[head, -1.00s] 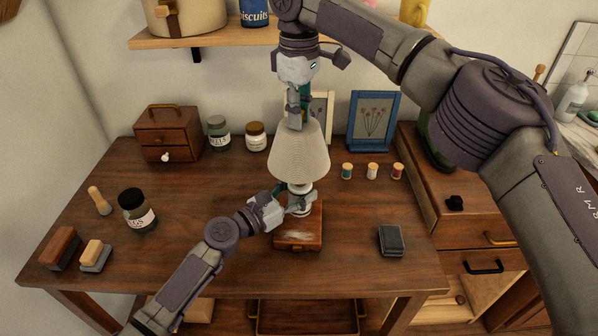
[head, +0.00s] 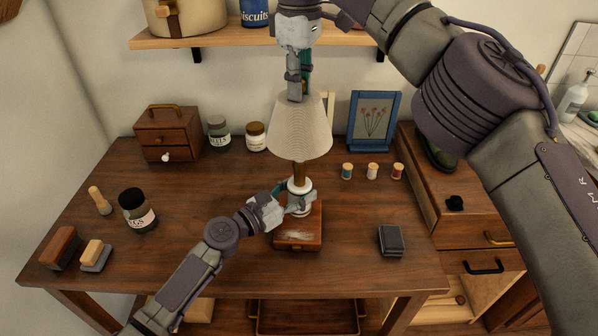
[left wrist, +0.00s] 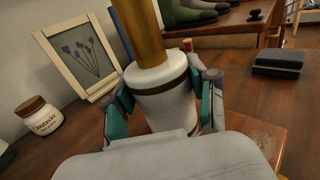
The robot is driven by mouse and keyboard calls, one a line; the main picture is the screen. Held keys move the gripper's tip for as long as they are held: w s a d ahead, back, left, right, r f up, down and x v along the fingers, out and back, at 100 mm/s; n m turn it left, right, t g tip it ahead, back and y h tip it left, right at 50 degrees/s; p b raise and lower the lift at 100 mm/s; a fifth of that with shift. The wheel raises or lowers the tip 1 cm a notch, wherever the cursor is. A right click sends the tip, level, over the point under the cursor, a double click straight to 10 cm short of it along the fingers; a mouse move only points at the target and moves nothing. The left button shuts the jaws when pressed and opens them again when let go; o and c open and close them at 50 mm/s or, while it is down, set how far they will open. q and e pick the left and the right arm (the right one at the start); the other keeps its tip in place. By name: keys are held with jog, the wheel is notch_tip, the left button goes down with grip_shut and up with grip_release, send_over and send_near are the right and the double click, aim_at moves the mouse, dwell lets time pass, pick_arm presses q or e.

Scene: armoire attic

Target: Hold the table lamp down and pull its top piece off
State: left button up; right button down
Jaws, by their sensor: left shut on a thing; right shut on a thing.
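The table lamp has a white base (head: 299,190), which also shows in the left wrist view (left wrist: 165,95). It stands on a wooden box (head: 299,238). My left gripper (head: 298,203) is shut around the white base, one finger on each side, also in the left wrist view (left wrist: 160,100). A brass-brown stem (head: 300,173) rises from the base, also in the left wrist view (left wrist: 146,30). The cream lampshade (head: 300,130) is above, roughly upright, with stem showing below its rim. My right gripper (head: 298,92) is shut at the top of the shade; what it grips is partly hidden.
On the table (head: 200,240), a small drawer chest (head: 168,133), jars (head: 137,210) and brushes (head: 64,248) are left. Thread spools (head: 372,171), a blue picture frame (head: 374,121) and a dark case (head: 391,240) are right. A shelf (head: 220,38) hangs behind.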

pick_arm(q)
jog(key=shift+a+f, duration=0.1)
jog(key=shift+f, duration=0.1)
pick_arm(e)
jog(key=shift+r, duration=1.95)
pick_arm(q)
jog(key=o, duration=1.2)
jog(key=shift+c, duration=0.2)
pick_arm(e)
jog(key=shift+a, duration=0.1)
pick_arm(q)
jog(key=shift+r, duration=0.1)
jog(key=v, duration=1)
jog(key=shift+s+a, duration=0.2)
jog(key=shift+a, duration=0.05)
jog(key=shift+s+a, duration=0.45)
jog(key=shift+a, duration=0.05)
